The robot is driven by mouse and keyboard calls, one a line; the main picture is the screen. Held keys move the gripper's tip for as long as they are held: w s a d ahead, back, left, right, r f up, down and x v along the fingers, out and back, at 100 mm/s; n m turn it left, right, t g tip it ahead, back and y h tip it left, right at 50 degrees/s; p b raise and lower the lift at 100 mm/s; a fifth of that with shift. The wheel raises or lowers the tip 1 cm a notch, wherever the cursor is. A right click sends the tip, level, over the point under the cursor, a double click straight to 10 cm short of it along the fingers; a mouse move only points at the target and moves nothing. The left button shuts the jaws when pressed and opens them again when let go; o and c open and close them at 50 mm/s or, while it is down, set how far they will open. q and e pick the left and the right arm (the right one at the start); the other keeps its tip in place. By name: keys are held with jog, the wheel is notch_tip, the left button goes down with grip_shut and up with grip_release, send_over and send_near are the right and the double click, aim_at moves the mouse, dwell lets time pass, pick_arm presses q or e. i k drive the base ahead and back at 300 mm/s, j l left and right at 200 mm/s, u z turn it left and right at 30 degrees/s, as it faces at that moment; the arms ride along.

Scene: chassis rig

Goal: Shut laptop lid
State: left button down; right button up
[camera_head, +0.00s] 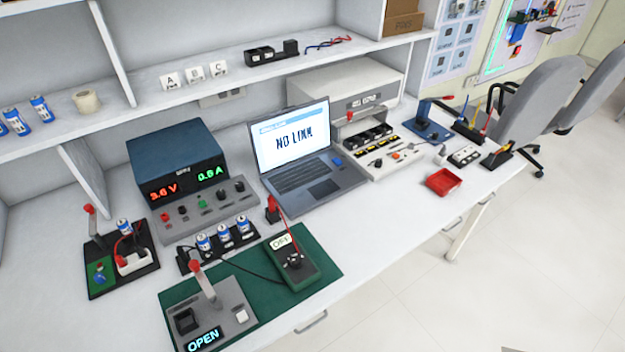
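The dark keyboard base (318,188) lies flat, facing the front edge of the bench. Neither of my grippers is in view.
A green mat (325,268) with a meter (292,262) lies in front. A shelf (220,75) runs above.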

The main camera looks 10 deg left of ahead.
aim_at(279, 139)
jog(key=l+z, duration=0.25)
jog(key=l, duration=0.15)
jog(key=i+l+z, duration=0.25)
jog(key=l, duration=0.15)
jog(key=l+z, duration=0.25)
jog(key=l, duration=0.15)
